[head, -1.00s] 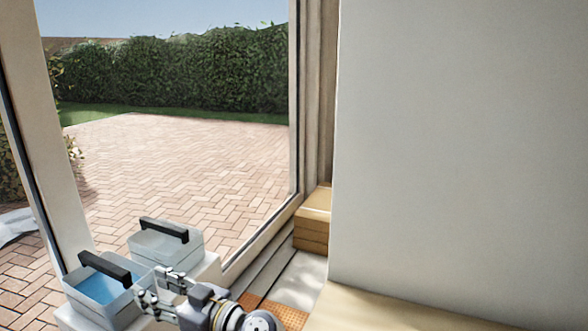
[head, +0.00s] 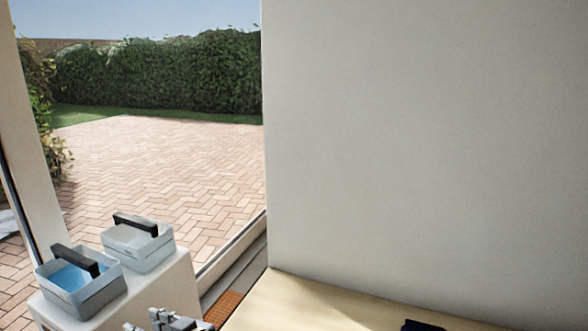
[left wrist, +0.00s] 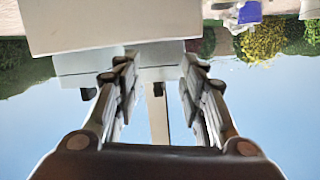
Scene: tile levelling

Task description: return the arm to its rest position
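My left gripper (head: 152,321) shows only in part at the bottom edge of the head view, in front of the white stand; most of its arm is cut off. In the left wrist view its two fingers (left wrist: 160,85) are spread apart with nothing held between them. That view is upside down, with the stand (left wrist: 120,22) and the bins beyond the fingers. My right gripper cannot be made out.
A bin with blue contents (head: 88,299) and a pale bin (head: 150,258), both black-handled, stand on the white stand (head: 170,292). A grey wall (head: 420,150) and beige surface (head: 300,305) are at right. A dark object (head: 422,326) is cut off below.

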